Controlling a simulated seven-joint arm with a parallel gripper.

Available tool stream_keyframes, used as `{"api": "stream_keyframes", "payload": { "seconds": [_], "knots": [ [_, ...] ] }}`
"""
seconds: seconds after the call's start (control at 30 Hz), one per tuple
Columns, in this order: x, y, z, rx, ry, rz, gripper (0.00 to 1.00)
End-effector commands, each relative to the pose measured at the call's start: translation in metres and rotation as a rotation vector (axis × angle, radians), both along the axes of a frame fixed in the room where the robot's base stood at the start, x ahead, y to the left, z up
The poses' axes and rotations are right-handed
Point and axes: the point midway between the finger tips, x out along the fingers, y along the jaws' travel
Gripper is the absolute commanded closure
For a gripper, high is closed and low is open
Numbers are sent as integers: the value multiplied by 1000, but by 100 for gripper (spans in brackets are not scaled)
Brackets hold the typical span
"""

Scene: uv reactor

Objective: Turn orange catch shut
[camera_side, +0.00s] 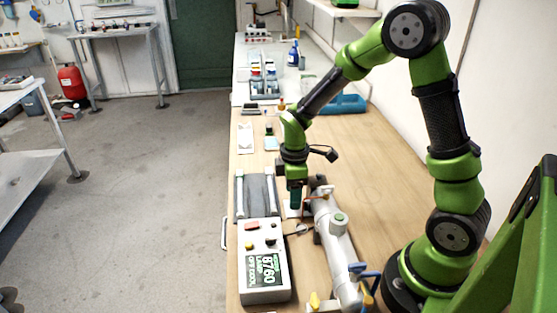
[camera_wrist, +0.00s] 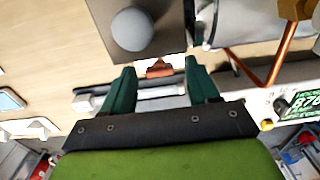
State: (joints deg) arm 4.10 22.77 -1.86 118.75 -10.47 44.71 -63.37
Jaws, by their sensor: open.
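The orange catch (camera_wrist: 159,69) is a small orange-red piece in the wrist view, below a grey block with a round knob. My gripper (camera_wrist: 160,66) has its two dark green fingers apart, one on each side of the catch. I cannot tell whether either finger touches it. In the side view my gripper (camera_side: 295,198) points down beside the upper end of the white-grey reactor tube (camera_side: 338,245).
A control box (camera_side: 263,262) with a green display stands in front of my gripper. A copper tube (camera_wrist: 287,48) is at the right of the wrist view. A grey tray (camera_side: 256,194) lies left of my gripper. Racks and bottles stand farther back.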

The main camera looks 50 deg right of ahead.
Motion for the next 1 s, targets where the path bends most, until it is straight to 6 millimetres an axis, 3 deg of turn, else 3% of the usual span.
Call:
{"api": "stream_keyframes", "payload": {
  "seconds": [0.07,0.43,0.73,1.0],
  "knots": [
    [0,0,0,0,0,0,40],
    [0,0,0,0,0,0,96],
    [0,0,1,1,1,-39,96],
    [0,0,1,1,1,-202,96]
  ]
}}
